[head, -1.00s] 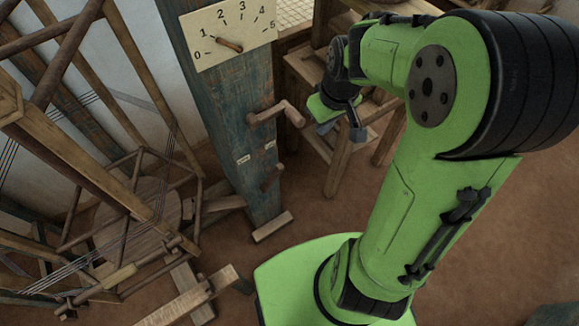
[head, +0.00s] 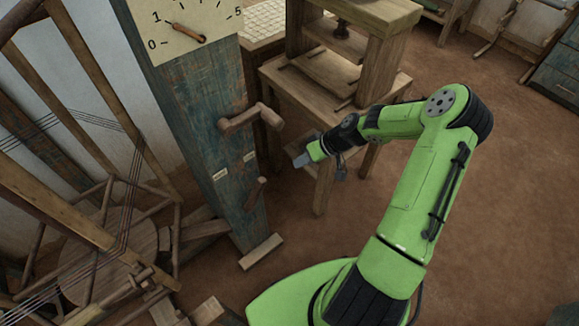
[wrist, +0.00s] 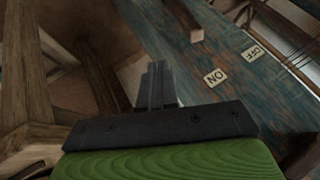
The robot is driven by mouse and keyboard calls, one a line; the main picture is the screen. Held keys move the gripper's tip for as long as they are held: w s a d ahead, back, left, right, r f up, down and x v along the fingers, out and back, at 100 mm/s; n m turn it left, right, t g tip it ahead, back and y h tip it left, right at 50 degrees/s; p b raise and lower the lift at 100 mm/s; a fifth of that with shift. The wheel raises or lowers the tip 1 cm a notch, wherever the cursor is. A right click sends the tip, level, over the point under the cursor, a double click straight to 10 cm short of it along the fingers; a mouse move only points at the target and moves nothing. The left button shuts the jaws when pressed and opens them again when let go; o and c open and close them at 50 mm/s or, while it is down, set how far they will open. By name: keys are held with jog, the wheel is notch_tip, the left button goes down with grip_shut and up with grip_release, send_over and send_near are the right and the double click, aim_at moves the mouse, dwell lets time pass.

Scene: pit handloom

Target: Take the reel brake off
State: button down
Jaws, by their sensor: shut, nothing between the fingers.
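The reel brake lever (head: 256,193) is a short wooden peg low on the blue worn post (head: 205,120). Two small pale labels sit above it. In the wrist view the lever (wrist: 184,18) shows at the top, with the ON label (wrist: 215,77) and OFF label (wrist: 254,53) upside down. The lever's near end lies closer to ON than to OFF. My gripper (head: 301,160) is right of the post, apart from the lever, pointing left toward the post. In the wrist view my gripper's fingers (wrist: 157,82) are together and empty.
A wooden crank (head: 250,118) juts from the post above the lever. A dial board (head: 185,25) tops the post. A wooden stand (head: 340,90) is behind my gripper. The frame with threads (head: 90,215) fills the left.

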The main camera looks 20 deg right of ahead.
jog(key=w+a+f+b, duration=0.2)
jog(key=a+f, duration=0.4)
jog(key=a, duration=0.2)
jog(key=shift+w, duration=0.15)
jog(key=shift+a+r, duration=0.1)
jog(key=shift+a, duration=0.05)
